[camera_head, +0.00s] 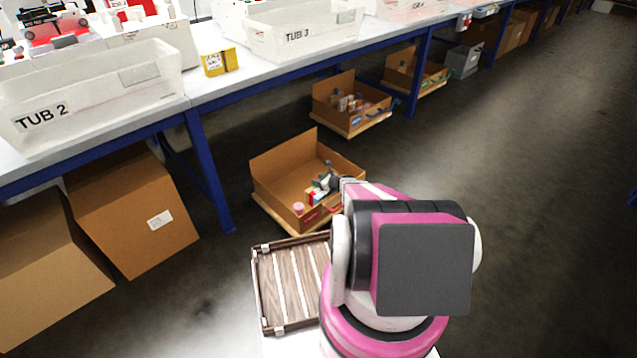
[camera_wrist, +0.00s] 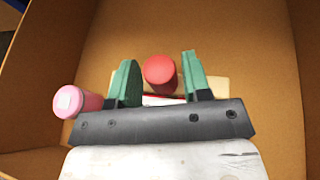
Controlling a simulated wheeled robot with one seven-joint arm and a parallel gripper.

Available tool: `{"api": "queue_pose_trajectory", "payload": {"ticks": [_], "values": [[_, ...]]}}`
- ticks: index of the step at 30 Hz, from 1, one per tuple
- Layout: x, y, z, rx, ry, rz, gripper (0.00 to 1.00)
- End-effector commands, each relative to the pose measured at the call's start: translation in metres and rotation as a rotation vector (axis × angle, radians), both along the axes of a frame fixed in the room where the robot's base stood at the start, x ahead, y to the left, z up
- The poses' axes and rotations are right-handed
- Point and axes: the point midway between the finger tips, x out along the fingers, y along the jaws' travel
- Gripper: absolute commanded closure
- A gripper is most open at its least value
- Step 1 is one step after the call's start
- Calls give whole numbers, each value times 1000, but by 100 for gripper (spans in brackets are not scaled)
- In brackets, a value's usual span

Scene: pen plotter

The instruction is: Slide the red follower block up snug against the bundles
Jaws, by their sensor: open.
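My gripper (camera_wrist: 159,58) is open inside a cardboard box (camera_wrist: 215,25), its two green fingers well apart. A red round-topped piece (camera_wrist: 160,72) shows between the fingers, with no clear contact on either; I cannot tell whether it is the follower block. A tan piece (camera_wrist: 212,84) and a thin red-and-white edge lie behind the fingers, partly hidden by the gripper. A pink cylinder (camera_wrist: 76,102) with a pale end is left of the left finger. In the head view my gripper (camera_head: 326,180) is over small items in the open box (camera_head: 278,172). No bundles can be made out clearly.
A brown slatted tray (camera_head: 264,285) is in front of the box, partly hidden by my arm. A blue-legged bench (camera_head: 208,170) with white tubs stands behind. More cardboard boxes (camera_head: 135,215) are at left. The floor at right is clear.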

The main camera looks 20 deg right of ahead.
Motion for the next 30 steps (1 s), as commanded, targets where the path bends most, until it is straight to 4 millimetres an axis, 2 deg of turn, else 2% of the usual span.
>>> {"api": "queue_pose_trajectory", "payload": {"ticks": [6,21,30], "values": [[-2,0,40,-2,-3,1,56],[-39,85,90,1,0,2,56],[-46,106,103,0,0,1,56]]}}
